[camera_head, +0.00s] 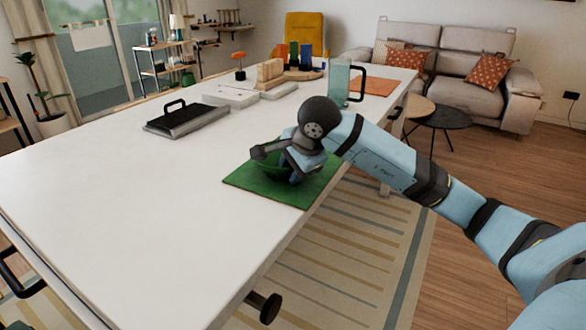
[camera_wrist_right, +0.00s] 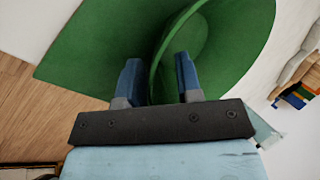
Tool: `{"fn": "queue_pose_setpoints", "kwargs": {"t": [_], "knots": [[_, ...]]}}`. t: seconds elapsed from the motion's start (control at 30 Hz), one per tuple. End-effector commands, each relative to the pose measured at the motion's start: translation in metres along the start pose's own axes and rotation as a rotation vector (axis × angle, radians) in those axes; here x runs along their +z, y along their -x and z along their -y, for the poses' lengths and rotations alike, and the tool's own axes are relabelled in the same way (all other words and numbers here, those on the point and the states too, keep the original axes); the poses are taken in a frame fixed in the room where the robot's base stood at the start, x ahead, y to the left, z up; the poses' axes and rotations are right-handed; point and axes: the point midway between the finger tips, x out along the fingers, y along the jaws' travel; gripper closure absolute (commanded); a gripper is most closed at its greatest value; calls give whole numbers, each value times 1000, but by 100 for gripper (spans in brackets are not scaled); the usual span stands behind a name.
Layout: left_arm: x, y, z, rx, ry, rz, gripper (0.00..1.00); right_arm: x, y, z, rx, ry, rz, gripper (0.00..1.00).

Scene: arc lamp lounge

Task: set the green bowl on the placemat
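The green placemat (camera_head: 234,180) lies flat on the white table near its right edge. The green bowl (camera_head: 268,169) is at the placemat, largely hidden in the head view by my right gripper (camera_head: 286,172). In the wrist view, the bowl (camera_wrist_right: 222,35) shows its curved inside, with the placemat (camera_wrist_right: 85,50) beyond its wall. The two blue fingers of my right gripper (camera_wrist_right: 158,78) are apart, one on each side of the bowl's rim, with gaps visible. I cannot tell whether the bowl's base touches the mat. My left gripper is not in view.
A black tray with a handle (camera_head: 186,119) lies behind the placemat to the left. White boxes (camera_head: 230,96), a wooden rack (camera_head: 270,72) and a clear pitcher (camera_head: 340,82) stand farther back. The table's near left part is bare.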

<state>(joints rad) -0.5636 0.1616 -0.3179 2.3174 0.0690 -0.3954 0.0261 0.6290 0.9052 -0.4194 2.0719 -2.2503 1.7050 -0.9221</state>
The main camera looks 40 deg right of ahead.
Motion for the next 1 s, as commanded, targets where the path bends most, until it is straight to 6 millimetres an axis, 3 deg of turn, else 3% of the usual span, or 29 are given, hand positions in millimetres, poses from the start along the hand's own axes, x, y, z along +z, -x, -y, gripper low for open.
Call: {"fn": "queue_pose_setpoints", "kwargs": {"t": [0.33,0.8,1.0], "knots": [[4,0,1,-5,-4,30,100,0,10,2,-2,0,0,68],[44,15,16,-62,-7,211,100,0,103,2,-3,1,-2,68],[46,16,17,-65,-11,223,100,0,120,2,-1,0,0,68]]}}
